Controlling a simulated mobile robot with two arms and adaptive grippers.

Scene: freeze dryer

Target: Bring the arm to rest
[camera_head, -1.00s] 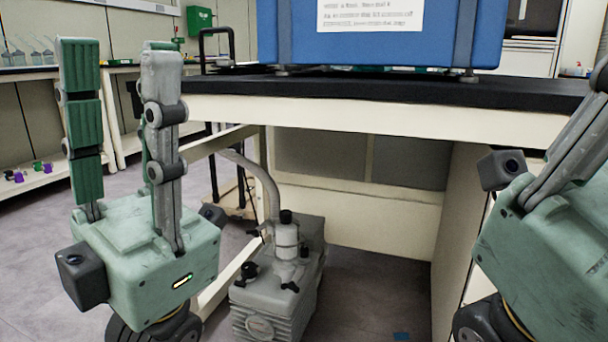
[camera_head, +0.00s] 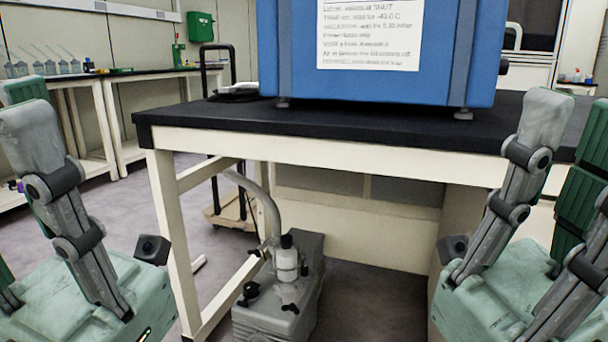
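My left gripper (camera_head: 28,130) is at the left edge, fingers pointing up, with one finger mostly cut off by the frame. The fingers stand apart at their bases and nothing shows between them. My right gripper (camera_head: 570,130) is at the right edge, fingers also up, in front of the bench's right part. Its fingers stand apart with nothing held. Both grippers are raised at the sides of the view, their palms low in the picture. I cannot tell whether the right gripper is touching the bench edge.
A bench with a black top (camera_head: 225,118) stands ahead and carries a blue freeze dryer (camera_head: 290,50) with a paper notice (camera_head: 370,35). A grey vacuum pump (camera_head: 275,315) with a hose sits under it. Side benches (camera_head: 120,75) with glassware stand at back left. Floor (camera_head: 190,225) is open at left.

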